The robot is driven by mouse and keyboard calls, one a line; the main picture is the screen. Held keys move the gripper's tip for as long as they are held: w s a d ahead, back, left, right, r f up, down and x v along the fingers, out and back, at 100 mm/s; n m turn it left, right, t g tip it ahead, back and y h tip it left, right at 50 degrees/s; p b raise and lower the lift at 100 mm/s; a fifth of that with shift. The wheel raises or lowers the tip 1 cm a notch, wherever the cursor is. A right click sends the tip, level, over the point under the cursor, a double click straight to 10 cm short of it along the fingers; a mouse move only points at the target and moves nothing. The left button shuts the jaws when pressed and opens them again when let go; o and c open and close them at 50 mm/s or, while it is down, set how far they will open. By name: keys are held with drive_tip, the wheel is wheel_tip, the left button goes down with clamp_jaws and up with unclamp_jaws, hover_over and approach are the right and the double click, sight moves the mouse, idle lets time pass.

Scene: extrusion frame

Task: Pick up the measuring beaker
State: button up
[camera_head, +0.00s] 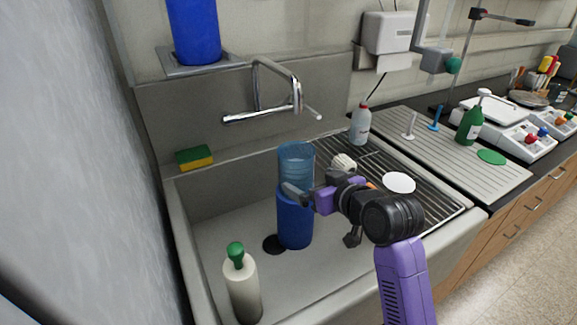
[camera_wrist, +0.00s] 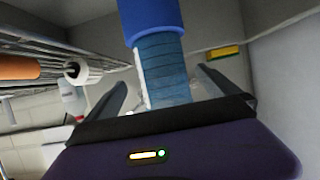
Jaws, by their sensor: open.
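The measuring beaker looks to be the clear blue ribbed vessel (camera_head: 296,163) standing on top of a solid blue cylinder (camera_head: 294,222) in the sink. In the wrist view, which is turned over, the beaker (camera_wrist: 165,72) appears below the blue cylinder (camera_wrist: 150,20). My gripper (camera_head: 290,190) is at the beaker's lower part, near where it meets the cylinder. In the wrist view my gripper (camera_wrist: 161,80) is open, with one finger on each side of the beaker. I cannot tell whether either finger touches it.
A white bottle with a green cap (camera_head: 242,285) stands in the sink at front left. A yellow-green sponge (camera_head: 194,158) lies on the left rim, and a faucet (camera_head: 262,115) is behind. A wire rack (camera_head: 440,207) with a white disc (camera_head: 399,183) is at right.

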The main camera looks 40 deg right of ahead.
drive_tip(key=x, duration=0.4)
drive_tip(key=p+x, duration=0.1)
drive_tip(key=x, duration=0.3)
drive_tip(key=shift+w+a+r, duration=0.15)
drive_tip(key=shift+r, duration=0.05)
drive_tip(key=shift+c, duration=0.4)
drive_tip(key=c, duration=1.4)
drive_tip(key=shift+c, duration=1.4)
drive_tip(key=shift+r, duration=0.15)
